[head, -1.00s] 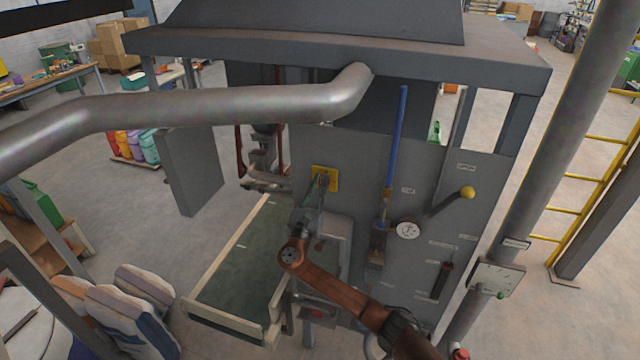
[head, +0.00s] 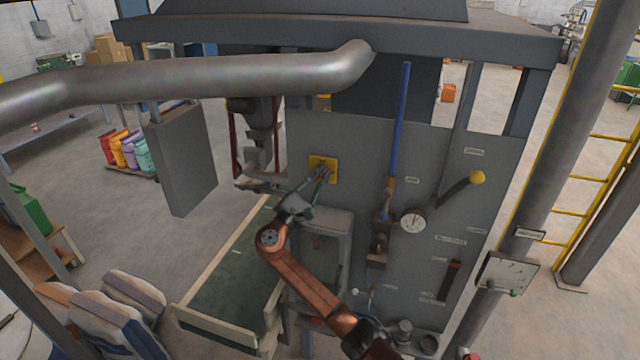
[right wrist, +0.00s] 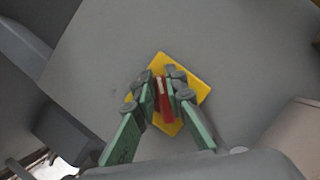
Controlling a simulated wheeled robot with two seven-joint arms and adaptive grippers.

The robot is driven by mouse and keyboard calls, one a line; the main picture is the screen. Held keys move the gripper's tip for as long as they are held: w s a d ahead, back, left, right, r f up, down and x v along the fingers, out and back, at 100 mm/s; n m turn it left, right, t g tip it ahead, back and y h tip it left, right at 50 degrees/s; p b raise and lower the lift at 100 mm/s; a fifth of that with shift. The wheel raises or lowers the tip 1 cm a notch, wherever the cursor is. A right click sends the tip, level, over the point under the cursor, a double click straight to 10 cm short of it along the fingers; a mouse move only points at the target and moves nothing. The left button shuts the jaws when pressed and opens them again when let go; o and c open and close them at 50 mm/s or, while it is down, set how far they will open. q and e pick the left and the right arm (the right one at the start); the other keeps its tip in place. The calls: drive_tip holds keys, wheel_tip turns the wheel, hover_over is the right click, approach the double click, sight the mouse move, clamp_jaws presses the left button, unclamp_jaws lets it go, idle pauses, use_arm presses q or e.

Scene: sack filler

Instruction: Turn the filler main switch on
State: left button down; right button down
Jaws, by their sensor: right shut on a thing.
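The main switch is a yellow square plate (head: 331,164) on the grey front panel of the filler, and it also shows in the right wrist view (right wrist: 198,87). A red handle (right wrist: 164,106) with a pale mark at one end sits on the plate, slanted to the plate's edges. My right gripper (head: 323,174) reaches the plate from the lower left. In the right wrist view its green-padded fingers (right wrist: 160,90) are shut on the red handle from both sides. In the head view the fingers hide the handle. My left gripper is not in view.
A thick grey pipe (head: 230,80) crosses above. A conveyor (head: 225,285) lies below left.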

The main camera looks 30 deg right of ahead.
drive_tip(key=shift+s+d+f+m+g+y+b, duration=0.1)
drive_tip(key=shift+f+m+g+y+b, duration=0.2)
drive_tip(key=shift+m+g+b, duration=1)
drive_tip(key=shift+f+m+t+y+b, duration=0.15)
drive_tip(key=shift+m+y+b, duration=0.2)
drive_tip(key=shift+m, duration=2)
drive_tip(key=shift+s+d+f+m+g+y+b, duration=0.1)
drive_tip(key=shift+f+m+g+y+b, duration=0.2)
drive_tip(key=shift+m+g+b, duration=1)
drive_tip(key=shift+r+m+t+p, duration=0.1)
drive_tip(key=shift+m+t+p, duration=0.45)
drive_tip(key=shift+m, duration=0.2)
drive_tip(key=c, duration=2)
unclamp_jaws()
drive_tip(key=shift+w, duration=0.1)
drive_tip(key=shift+o, duration=0.2)
drive_tip(key=v, duration=1.2)
